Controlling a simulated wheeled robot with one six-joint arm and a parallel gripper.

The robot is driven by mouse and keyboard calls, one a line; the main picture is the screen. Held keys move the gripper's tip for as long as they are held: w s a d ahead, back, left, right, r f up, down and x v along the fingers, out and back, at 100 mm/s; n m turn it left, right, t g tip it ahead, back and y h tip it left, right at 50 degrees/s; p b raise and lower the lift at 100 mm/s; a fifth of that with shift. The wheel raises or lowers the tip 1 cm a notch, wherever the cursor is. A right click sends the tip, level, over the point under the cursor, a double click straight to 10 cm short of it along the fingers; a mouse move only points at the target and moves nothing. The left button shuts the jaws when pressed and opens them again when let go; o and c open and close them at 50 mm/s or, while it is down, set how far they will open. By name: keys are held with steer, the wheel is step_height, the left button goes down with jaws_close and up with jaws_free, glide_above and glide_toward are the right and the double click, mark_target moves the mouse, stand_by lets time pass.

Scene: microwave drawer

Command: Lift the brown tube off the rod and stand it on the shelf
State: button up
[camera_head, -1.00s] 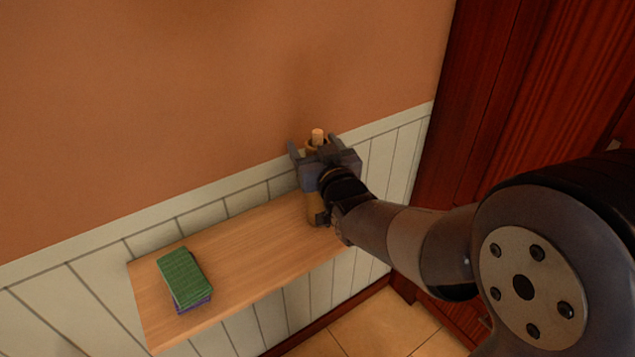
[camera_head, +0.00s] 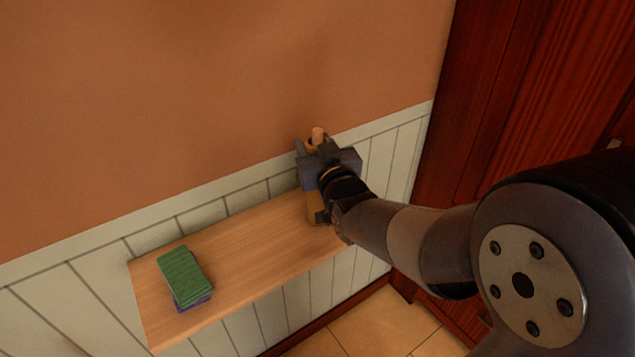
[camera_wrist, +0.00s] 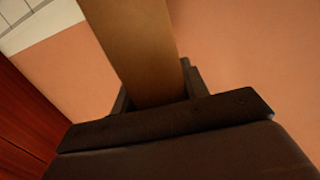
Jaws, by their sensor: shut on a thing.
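The brown tube (camera_head: 312,208) stands upright around the rod (camera_head: 318,134) at the right part of the wooden shelf (camera_head: 245,248). The rod's pale tip shows above the tube's open top. My gripper (camera_head: 313,148) is shut on the tube near its upper end. In the wrist view the tube (camera_wrist: 140,50) passes between the dark fingers of my gripper (camera_wrist: 155,95). My gripper and wrist hide the tube's middle, and I cannot see clearly whether its lower end touches the shelf.
A green sponge-like block (camera_head: 184,273) lies on a purple one (camera_head: 194,302) at the shelf's left end. The middle of the shelf is bare. The wall (camera_head: 200,100) is close behind the shelf, and a dark red wooden cabinet (camera_head: 470,120) stands at the right.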

step_height(320, 180, up, 28)
steer(key=p, duration=1)
steer(key=shift+f, duration=0.1)
stand_by(0.3)
steer(key=shift+f+b, duration=0.65)
